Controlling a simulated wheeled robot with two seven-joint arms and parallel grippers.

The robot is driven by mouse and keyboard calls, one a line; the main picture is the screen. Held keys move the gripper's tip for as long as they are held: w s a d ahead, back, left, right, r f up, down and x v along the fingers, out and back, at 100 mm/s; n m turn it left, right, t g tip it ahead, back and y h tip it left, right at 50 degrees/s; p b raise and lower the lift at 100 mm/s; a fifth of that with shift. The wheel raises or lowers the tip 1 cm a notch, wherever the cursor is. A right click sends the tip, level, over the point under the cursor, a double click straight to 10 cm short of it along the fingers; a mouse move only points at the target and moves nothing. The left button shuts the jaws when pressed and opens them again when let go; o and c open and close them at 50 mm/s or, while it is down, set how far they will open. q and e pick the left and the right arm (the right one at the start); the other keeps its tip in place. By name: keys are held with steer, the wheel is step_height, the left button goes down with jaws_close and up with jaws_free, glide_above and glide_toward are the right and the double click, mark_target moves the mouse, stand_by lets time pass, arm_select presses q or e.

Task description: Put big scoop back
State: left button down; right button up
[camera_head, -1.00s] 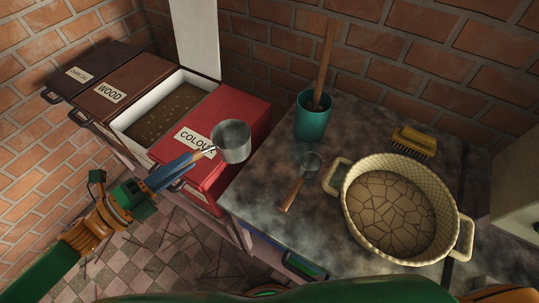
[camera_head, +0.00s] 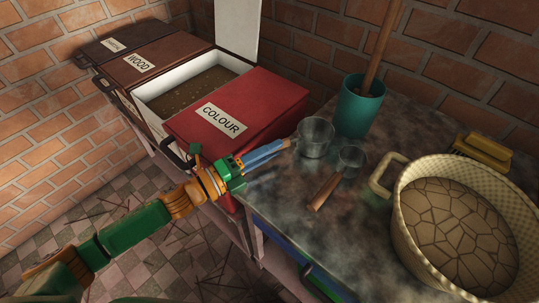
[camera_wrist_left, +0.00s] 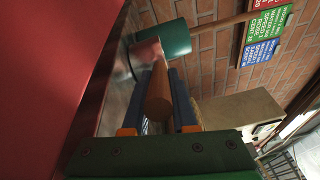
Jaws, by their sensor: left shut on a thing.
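The big scoop (camera_head: 316,138), a grey metal cup with a wooden handle, is in my left gripper (camera_head: 284,146), whose blue fingers are shut on the handle. The big scoop's cup is upright over the dark stone worktop (camera_head: 290,203), left of the teal cup. I cannot tell whether it touches the worktop. A smaller scoop (camera_head: 350,160) with a wooden handle lies just right of and nearer than it. My right gripper is not in view.
The red COLOUR box (camera_head: 240,113) is closed, left of the worktop. A teal cup (camera_head: 360,106) holds a wooden stick. A cream basket (camera_head: 410,225) and yellow brush (camera_head: 484,152) are at the right.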

arm_select(q)
steer(key=shift+f, duration=0.15)
steer(key=c, duration=0.7)
jaws_free()
steer(key=shift+r, duration=0.4)
steer(key=b+v, duration=0.1)
steer(key=v, duration=1.1)
steer(key=shift+f, duration=0.2)
